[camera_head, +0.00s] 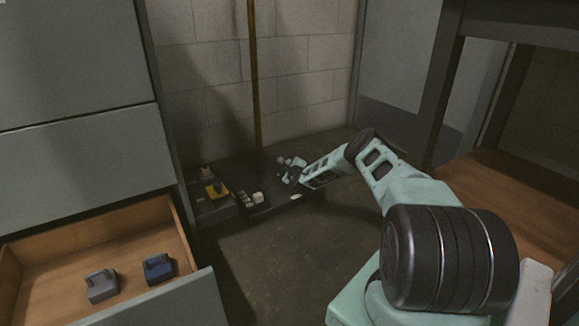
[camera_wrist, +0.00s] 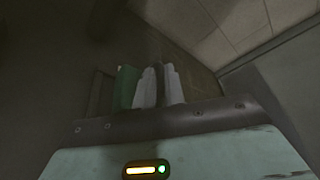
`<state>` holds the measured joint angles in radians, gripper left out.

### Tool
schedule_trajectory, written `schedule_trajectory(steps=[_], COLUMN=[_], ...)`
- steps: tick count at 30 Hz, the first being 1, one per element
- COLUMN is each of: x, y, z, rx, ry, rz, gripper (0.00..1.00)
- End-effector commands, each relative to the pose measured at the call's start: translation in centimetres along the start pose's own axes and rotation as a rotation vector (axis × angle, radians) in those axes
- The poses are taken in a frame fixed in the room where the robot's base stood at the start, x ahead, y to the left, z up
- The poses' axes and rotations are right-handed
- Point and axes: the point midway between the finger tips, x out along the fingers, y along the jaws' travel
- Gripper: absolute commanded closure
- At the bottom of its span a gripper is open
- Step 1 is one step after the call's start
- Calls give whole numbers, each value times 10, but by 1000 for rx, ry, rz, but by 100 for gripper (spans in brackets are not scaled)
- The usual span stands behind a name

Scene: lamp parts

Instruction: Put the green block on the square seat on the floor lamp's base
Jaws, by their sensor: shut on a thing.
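My gripper (camera_head: 290,172) is low beside the floor lamp's yellow pole (camera_head: 254,80), over the dark lamp base (camera_head: 235,170). In the wrist view, the pale fingers (camera_wrist: 158,85) are close together, with a green block (camera_wrist: 127,87) at their left side. The block cannot be made out in the head view. The square seat cannot be made out, and I cannot tell whether the block touches the base.
A grey box with a yellow part (camera_head: 216,189) stands left of the base, near small white parts (camera_head: 257,197). An open drawer (camera_head: 184,238) at lower left holds a grey block (camera_head: 101,286) and a blue block (camera_head: 158,267). A wooden shelf (camera_head: 520,200) is at right. The middle floor is clear.

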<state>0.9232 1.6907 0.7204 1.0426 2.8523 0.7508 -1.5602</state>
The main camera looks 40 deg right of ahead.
Motion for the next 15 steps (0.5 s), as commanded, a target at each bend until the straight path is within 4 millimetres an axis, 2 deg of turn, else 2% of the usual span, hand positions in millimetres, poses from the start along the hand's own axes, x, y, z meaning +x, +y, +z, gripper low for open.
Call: schedule_trajectory(steps=[6,15], x=[6,6], y=[17,17], z=[-13,-13], rx=[-2,-1], ry=[-3,-2], rz=[-8,-7], gripper=[100,100])
